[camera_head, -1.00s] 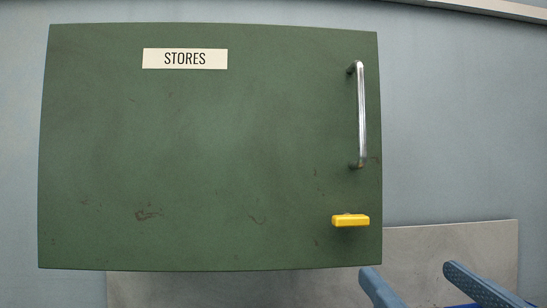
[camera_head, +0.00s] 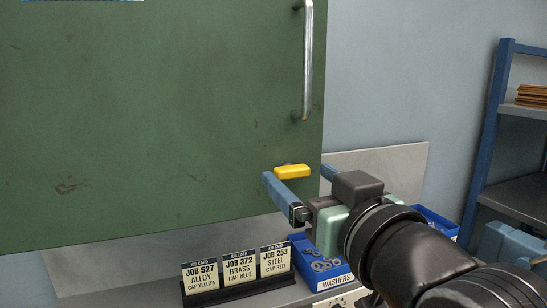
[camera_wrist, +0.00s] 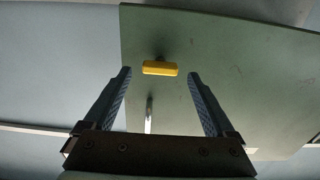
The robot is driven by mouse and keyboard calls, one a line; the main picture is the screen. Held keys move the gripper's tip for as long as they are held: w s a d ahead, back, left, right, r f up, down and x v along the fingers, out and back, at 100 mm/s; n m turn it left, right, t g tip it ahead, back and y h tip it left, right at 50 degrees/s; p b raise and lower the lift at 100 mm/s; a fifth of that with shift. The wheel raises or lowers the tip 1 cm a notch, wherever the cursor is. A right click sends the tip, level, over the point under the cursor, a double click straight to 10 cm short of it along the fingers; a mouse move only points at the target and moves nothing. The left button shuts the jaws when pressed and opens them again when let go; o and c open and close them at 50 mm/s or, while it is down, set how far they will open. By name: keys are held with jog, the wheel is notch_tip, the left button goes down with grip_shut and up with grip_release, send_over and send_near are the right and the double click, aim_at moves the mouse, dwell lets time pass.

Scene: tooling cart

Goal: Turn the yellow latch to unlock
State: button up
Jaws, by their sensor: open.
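The yellow latch (camera_head: 292,171) is a short bar lying about level, low on the right side of the green cabinet door (camera_head: 150,110). In the wrist view the yellow latch (camera_wrist: 160,68) lies ahead of the fingertips, roughly midway between them. My gripper (camera_head: 297,174) is open and empty, close to the door at the latch's height. In the wrist view my gripper (camera_wrist: 159,74) has a finger on each side of the latch, with a gap on both sides. I cannot tell whether the fingertips reach level with the latch.
A metal handle (camera_head: 308,60) stands upright above the latch. Below are a blue washer bin (camera_head: 335,279) and a card holder (camera_head: 240,282) with job cards on the bench. A blue-framed shelf (camera_head: 490,120) stands at right. The wall between door and shelf is clear.

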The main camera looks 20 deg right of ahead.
aim_at(291, 166)
jog(key=shift+w+p, duration=0.3)
jog(key=shift+w, duration=0.95)
jog(key=c, duration=1.4)
